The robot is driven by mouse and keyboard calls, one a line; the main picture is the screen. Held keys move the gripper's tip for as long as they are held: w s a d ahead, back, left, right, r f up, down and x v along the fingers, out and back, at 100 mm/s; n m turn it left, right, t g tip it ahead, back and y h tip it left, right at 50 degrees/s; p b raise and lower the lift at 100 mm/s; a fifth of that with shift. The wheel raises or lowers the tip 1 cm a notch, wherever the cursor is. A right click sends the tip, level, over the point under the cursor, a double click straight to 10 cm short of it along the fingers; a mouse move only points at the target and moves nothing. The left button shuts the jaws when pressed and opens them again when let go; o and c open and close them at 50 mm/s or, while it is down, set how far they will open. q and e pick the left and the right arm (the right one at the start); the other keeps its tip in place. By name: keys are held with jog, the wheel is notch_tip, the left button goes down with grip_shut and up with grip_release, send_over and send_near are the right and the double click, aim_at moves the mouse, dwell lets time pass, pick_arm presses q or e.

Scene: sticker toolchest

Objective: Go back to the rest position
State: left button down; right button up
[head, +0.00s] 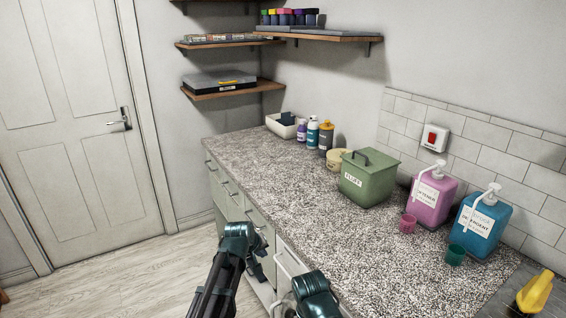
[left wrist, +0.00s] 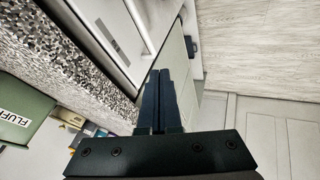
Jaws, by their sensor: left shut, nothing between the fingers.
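My left gripper (head: 262,272) hangs low in front of the counter's drawer fronts (head: 236,194). In the left wrist view its two dark fingers (left wrist: 159,88) lie together, shut with nothing between them. The fingers point along the cabinet front, and I see no contact with a handle. Part of my right arm shows at the bottom middle of the head view, but its gripper does not show.
The speckled counter (head: 290,205) carries a green FLUFF bin (head: 367,184), a pink dispenser (head: 432,199), a blue dispenser (head: 480,228), two cups and several bottles. A door (head: 66,120) stands at the left. The wooden floor (head: 130,270) before it is clear.

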pick_arm(q)
jog(key=s+d+m+g+y+p, duration=0.1)
jog(key=s+d+m+g+p, duration=0.1)
jog(key=s, duration=1.2)
jog(key=s+d+m+g+y+p, duration=0.2)
jog(key=s+m+g, duration=0.2)
jog(key=s, duration=1)
jog(key=r+m, duration=0.1)
jog(key=m, duration=0.1)
jog(key=shift+s+m+g+y, duration=0.15)
jog(key=shift+m+g+y, duration=0.15)
jog(key=shift+g, duration=0.1)
